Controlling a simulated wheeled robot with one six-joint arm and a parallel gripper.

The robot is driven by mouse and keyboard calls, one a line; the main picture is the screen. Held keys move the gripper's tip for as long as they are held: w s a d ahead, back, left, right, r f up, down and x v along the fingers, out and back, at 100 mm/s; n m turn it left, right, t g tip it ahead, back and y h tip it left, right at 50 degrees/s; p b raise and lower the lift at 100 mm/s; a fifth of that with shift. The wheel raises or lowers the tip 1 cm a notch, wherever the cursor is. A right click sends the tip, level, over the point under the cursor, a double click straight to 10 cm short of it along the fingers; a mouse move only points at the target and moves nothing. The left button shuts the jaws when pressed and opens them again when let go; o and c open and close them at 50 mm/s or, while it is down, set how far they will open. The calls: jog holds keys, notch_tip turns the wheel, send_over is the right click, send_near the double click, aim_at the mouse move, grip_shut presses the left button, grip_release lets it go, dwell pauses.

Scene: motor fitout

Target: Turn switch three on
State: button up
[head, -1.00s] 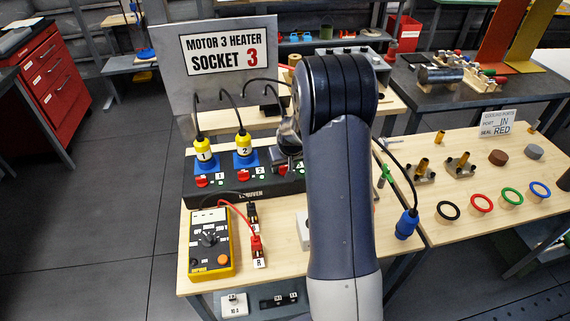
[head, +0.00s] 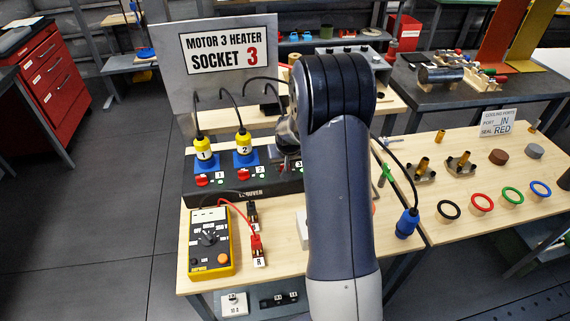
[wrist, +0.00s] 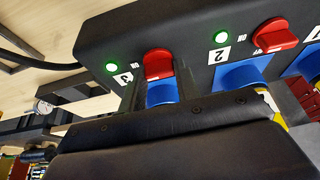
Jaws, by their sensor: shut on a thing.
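Switch three is a red knob (wrist: 158,63) on the black switch box (wrist: 190,30), beside the label 3 and a lit green lamp (wrist: 112,67). My gripper (wrist: 160,75) is shut on this knob, with a dark finger on either side of it. In the head view my gripper (head: 287,135) is at the right part of the box (head: 225,190), and my arm hides much of that end. The knob of switch two (wrist: 275,36) is also red, with a lit green lamp (wrist: 222,38) near its label 2. A blue socket (wrist: 162,93) shows partly behind the fingers.
Yellow plugs stand in sockets 1 (head: 204,150) and 2 (head: 243,145). A yellow multimeter (head: 210,243) lies in front of the box. A blue plug (head: 406,224) on a black cable is at the right bench. A sign (head: 225,55) reads "Motor 3 heater socket 3".

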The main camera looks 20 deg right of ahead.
dwell(0.3)
jog(key=o, duration=1)
jog(key=b+v, duration=0.2)
jog(key=v, duration=0.8)
jog(key=shift+s+r, duration=0.15)
jog(key=shift+r, duration=0.25)
jog(key=p+x, duration=0.2)
jog(key=x, duration=0.9)
jog(key=shift+r, duration=0.1)
